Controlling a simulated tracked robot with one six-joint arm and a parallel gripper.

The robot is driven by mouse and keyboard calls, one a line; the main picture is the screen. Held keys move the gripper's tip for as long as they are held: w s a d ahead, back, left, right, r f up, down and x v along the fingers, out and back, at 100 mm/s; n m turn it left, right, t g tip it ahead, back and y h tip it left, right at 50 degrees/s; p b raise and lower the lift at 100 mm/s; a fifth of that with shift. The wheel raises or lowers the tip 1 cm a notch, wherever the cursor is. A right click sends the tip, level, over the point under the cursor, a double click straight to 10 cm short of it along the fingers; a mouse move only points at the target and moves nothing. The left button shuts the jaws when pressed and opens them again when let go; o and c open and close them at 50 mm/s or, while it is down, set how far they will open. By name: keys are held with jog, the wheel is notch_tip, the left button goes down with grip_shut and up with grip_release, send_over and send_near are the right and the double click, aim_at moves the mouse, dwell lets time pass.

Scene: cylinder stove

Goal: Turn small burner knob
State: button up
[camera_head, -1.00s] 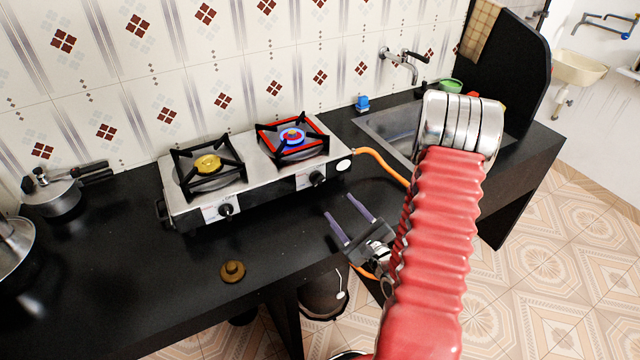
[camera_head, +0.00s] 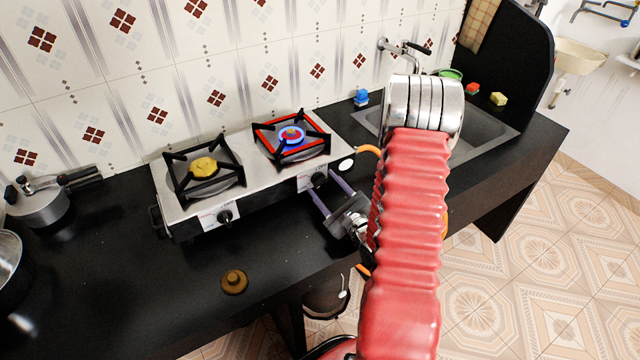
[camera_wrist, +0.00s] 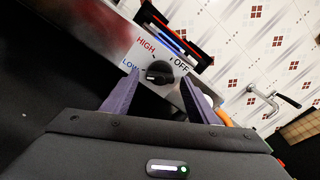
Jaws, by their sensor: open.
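The two-burner stove (camera_head: 182,212) stands on the black counter. Its right knob (camera_head: 319,179) is black and round, on a white plate below the right burner (camera_head: 291,135), which has a blue ring and red edging. In the wrist view this knob (camera_wrist: 158,74) lies between my fingertips, with LOW, HIGH and OFF printed around it. My gripper (camera_head: 322,187) is open, its two purple fingers pointing at the knob from the front. I cannot tell whether they touch it. The left knob (camera_head: 225,216) sits below the left burner (camera_head: 203,168).
An orange hose (camera_head: 369,149) runs from the stove's right side. A brown round object (camera_head: 234,282) lies on the counter in front. A pressure cooker (camera_head: 42,203) stands at left, and a sink (camera_head: 480,143) is at right.

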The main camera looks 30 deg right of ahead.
jog(key=shift+w, duration=0.1)
jog(key=shift+c, duration=0.5)
jog(key=c, duration=0.9)
jog(key=shift+d, duration=0.15)
jog(key=shift+c, duration=0.3)
